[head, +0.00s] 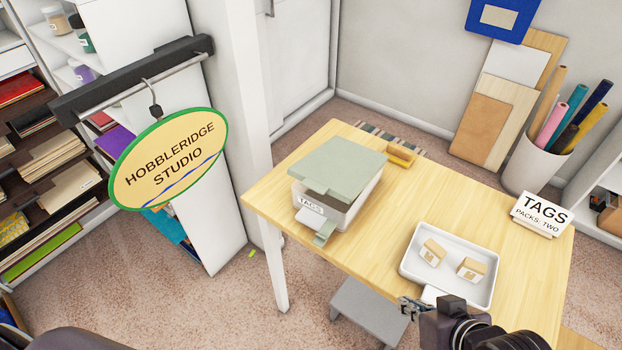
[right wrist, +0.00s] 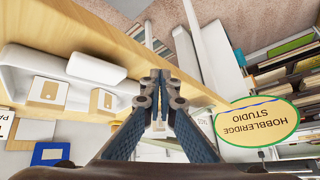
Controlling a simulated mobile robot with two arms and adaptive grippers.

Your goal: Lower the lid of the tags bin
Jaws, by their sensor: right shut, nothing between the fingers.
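The tags bin (head: 350,217) is a pale box with a TAGS label, standing on the left part of the wooden table in the head view. Its grey-green lid (head: 342,165) lies across the top, looking about level; I cannot tell whether it is fully flush. A grey-green tab (head: 325,233) sticks out at the front. My right gripper (head: 405,305) is by the table's front edge, near the tray, apart from the bin. In the right wrist view its fingers (right wrist: 161,78) are together and empty; they partly hide the bin. My left gripper is not in view.
A white tray (head: 408,267) with two small packs (head: 432,252) stands right of the bin. A TAGS sign (head: 542,212) stands at the table's right end. A wooden block (head: 401,156) lies behind the bin. A hanging oval sign (head: 168,160) is at the left.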

